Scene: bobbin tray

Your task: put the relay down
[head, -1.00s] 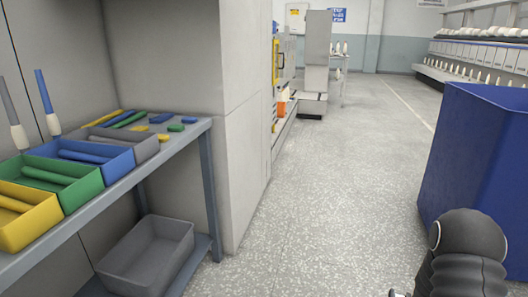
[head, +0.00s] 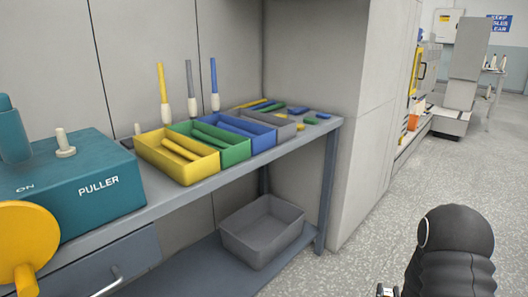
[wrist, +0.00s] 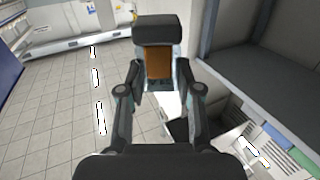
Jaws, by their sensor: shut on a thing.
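In the wrist view, my gripper (wrist: 158,80) is shut on the relay (wrist: 158,62), a block with an orange-brown middle and a dark, wide top. Its two fingers press it from the left and right sides. The relay is held in the air, with tiled floor and part of the bench below. In the head view, only a small piece at the bottom edge shows beside my black arm link, and I cannot tell whether it is the gripper or the relay.
A grey bench (head: 190,197) holds a yellow tray (head: 180,168), a green tray (head: 232,155), a blue tray (head: 262,138) and a grey tray (head: 283,131). A teal puller box (head: 75,190) stands left. A grey bin (head: 262,236) sits on the lower shelf. Floor at right is clear.

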